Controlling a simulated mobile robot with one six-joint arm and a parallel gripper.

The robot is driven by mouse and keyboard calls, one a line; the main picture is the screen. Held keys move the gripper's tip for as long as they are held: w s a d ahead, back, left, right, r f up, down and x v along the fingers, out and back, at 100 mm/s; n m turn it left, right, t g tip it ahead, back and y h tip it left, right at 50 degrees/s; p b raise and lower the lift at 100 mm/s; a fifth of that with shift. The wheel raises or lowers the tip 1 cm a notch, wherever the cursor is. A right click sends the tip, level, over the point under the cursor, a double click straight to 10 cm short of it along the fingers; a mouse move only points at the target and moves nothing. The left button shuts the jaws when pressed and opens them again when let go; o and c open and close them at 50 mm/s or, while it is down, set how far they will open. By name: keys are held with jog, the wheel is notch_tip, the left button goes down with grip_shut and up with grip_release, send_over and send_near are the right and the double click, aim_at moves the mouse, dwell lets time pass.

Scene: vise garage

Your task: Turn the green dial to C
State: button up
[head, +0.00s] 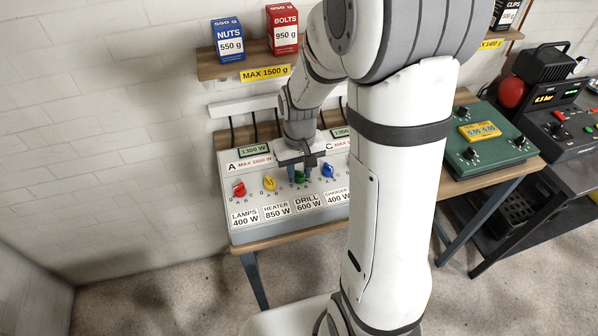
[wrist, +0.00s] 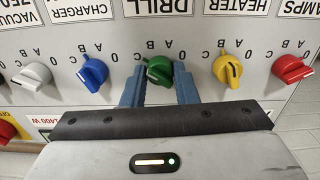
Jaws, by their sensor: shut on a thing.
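The green dial (wrist: 159,71) sits on the front panel above the DRILL 600 W label, which shows upside down in the wrist view. My gripper (wrist: 160,83) has its two blue-grey fingers on either side of the dial and is shut on it. Letters A, B and C stand around the dial. Its grip looks tilted in the wrist view, but I cannot tell for sure which letter it points to. In the head view my gripper (head: 299,174) reaches down over the panel, and the green dial (head: 300,177) is partly hidden by the fingers.
A yellow dial (wrist: 228,70) and a blue dial (wrist: 93,74) flank the green one closely. A red dial (wrist: 290,68) and a white dial (wrist: 31,74) lie farther out. A shelf (head: 217,70) with boxes hangs above. A green control box (head: 484,140) stands to the right.

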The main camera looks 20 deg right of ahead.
aim_at(299, 173)
jog(key=shift+n, duration=0.6)
jog(key=o, duration=1)
jog(key=shift+r, duration=0.1)
notch_tip(299, 173, up, 8)
jog(key=shift+f+b, duration=0.15)
jog(key=shift+b, duration=0.15)
jog(key=s+r+t, duration=0.1)
jog(key=s+r, duration=0.1)
jog(key=s, duration=0.2)
jog(key=s+r+m+t, duration=0.1)
jog(key=s+r, duration=0.1)
jog(key=s, duration=0.3)
jog(key=s+r+t, duration=0.1)
jog(key=s+r, duration=0.1)
jog(key=s, duration=0.3)
jog(key=shift+s+m, duration=0.15)
jog(key=shift+m, duration=0.25)
